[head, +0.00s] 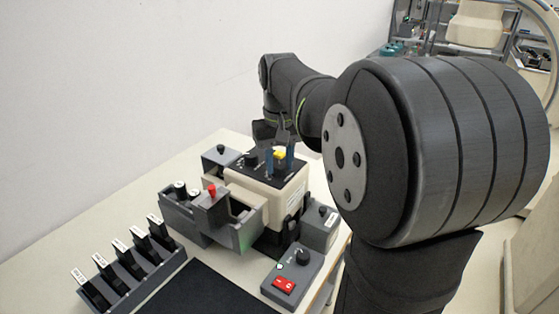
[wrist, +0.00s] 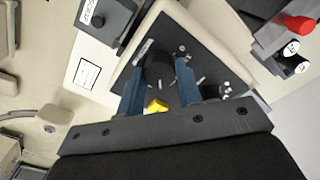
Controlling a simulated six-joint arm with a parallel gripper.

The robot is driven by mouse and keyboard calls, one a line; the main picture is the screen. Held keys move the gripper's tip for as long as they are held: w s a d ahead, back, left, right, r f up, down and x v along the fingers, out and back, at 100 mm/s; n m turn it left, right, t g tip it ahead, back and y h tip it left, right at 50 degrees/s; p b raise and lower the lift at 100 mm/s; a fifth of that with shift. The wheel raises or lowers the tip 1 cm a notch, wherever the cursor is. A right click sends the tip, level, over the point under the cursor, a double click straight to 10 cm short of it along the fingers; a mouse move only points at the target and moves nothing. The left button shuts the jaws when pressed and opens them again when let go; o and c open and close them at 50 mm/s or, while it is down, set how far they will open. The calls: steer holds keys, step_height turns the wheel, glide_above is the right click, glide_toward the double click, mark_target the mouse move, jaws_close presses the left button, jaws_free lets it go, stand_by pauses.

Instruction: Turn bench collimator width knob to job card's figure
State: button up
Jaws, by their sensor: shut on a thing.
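The bench collimator is a cream box (head: 262,196) with a black, sloping top panel (wrist: 190,52). My gripper (head: 279,160) is over this panel, its two blue fingers pointing down. In the wrist view my gripper (wrist: 160,72) is shut on a dark round knob (wrist: 158,66), one finger on each side. A yellow part (wrist: 156,105) shows between the fingers. A second dark knob (wrist: 211,91) is beside the right finger, partly covered. White marks surround the knobs; their figures and the knob names are too small to read. A white card (wrist: 88,74) lies nearby, its text unreadable.
A grey tray (head: 174,217) with a red-capped part (head: 212,191) stands at the box's left. A rack of labelled slots (head: 128,262) and a dark mat (head: 205,292) lie in front. A switch box (head: 291,278) with a red rocker stands at the front right.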

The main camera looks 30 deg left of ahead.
mark_target(280, 165)
steer(key=shift+r, duration=0.1)
steer(key=o, duration=1)
step_height(280, 165, up, 17)
steer(key=shift+r, duration=0.2)
steer(key=shift+f, duration=0.1)
step_height(280, 165, down, 17)
steer(key=shift+f, duration=0.2)
stand_by(0.6)
